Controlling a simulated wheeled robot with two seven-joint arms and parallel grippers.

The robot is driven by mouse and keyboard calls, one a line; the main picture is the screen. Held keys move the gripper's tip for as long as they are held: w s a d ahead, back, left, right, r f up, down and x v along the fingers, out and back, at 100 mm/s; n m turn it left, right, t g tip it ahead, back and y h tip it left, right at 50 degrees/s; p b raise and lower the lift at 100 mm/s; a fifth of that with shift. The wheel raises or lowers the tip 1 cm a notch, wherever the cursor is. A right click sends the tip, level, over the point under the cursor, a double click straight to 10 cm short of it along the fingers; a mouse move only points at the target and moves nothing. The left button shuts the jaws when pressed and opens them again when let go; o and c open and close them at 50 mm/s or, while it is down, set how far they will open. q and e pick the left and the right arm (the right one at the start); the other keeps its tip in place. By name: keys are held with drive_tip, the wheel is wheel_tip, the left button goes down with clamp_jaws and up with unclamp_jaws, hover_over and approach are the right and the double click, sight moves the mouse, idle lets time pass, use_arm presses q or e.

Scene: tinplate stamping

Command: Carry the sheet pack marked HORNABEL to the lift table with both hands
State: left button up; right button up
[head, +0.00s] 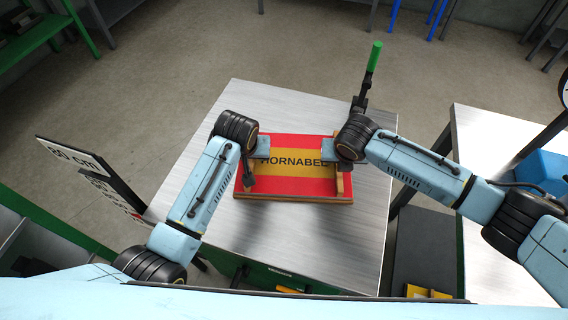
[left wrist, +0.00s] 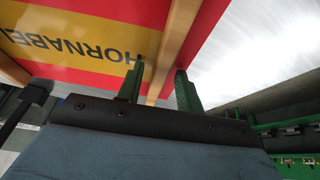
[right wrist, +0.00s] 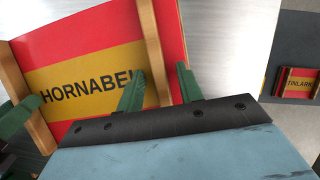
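The HORNABEL sheet pack (head: 292,185), red with a yellow band and a wooden batten near each end, lies flat on a bright metal table top (head: 335,235). I cannot tell whether it is the lift table. My left gripper (head: 256,165) is at the left batten, its green fingers (left wrist: 160,88) on either side of the wood, spread with a narrow gap. My right gripper (head: 342,165) is at the right batten; its fingers (right wrist: 158,82) straddle the wood with red sheet showing between. The fingertips' depth against the battens is hard to judge.
A green-handled lever (head: 372,65) rises behind the table. An 80 cm sign (head: 72,155) stands at its left. A second metal table (head: 495,135) with a blue object (head: 540,168) is at right. A TINLARK pack (right wrist: 298,83) lies lower on a dark surface to the right.

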drive_tip(key=shift+s+r, duration=0.2)
drive_tip(key=shift+r, duration=0.3)
use_arm(q)
drive_tip(key=v, duration=1.2)
use_arm(e)
drive_tip(key=v, duration=1.1)
use_arm(q)
drive_tip(key=shift+s, duration=0.1)
use_arm(e)
drive_tip(key=shift+s+f, duration=0.1)
